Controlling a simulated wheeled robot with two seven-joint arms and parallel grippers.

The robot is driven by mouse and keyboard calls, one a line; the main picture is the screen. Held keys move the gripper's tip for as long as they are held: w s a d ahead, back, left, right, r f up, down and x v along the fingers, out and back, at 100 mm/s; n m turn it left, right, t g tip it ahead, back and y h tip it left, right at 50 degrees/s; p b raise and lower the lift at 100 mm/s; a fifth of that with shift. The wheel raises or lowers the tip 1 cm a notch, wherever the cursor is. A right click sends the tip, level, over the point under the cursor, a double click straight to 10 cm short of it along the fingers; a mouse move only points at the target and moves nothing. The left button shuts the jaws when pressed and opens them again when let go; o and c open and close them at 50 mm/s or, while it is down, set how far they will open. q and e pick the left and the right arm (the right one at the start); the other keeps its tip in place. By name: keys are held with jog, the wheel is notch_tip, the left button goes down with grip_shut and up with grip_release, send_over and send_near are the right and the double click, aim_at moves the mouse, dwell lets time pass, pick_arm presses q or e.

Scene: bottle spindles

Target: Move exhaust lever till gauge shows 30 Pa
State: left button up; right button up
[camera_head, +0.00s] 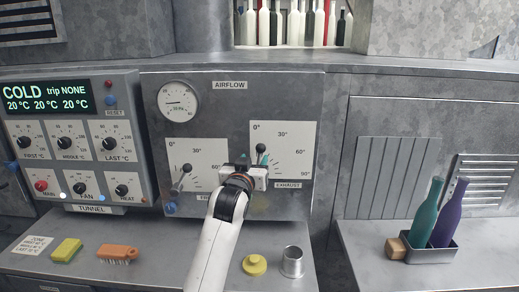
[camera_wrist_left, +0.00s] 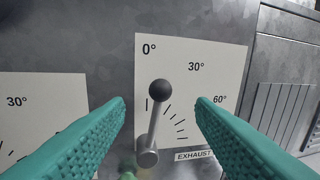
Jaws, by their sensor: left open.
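The exhaust lever has a black ball knob (camera_wrist_left: 161,90) on a grey stem, standing nearly upright near the 0° end of its white scale plate (camera_wrist_left: 212,62). In the head view the knob (camera_head: 261,148) shows just above my left gripper (camera_head: 251,163). My left gripper's two teal fingers (camera_wrist_left: 160,108) are open, one either side of the lever, with gaps between them and the knob. My right gripper is not in view.
A second lever (camera_head: 182,177) stands on the scale plate left of my arm. The tunnel control box (camera_head: 75,140) is further left. A sponge (camera_head: 67,250), a brush (camera_head: 117,253), a yellow knob (camera_head: 255,265) and a metal cup (camera_head: 292,262) stand on the ledge below.

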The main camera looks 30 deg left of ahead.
aim_at(260, 150)
pick_arm(q)
jog(key=p+x, duration=0.1)
jog(key=x, duration=0.7)
jog(key=shift+f, duration=0.1)
grip_shut()
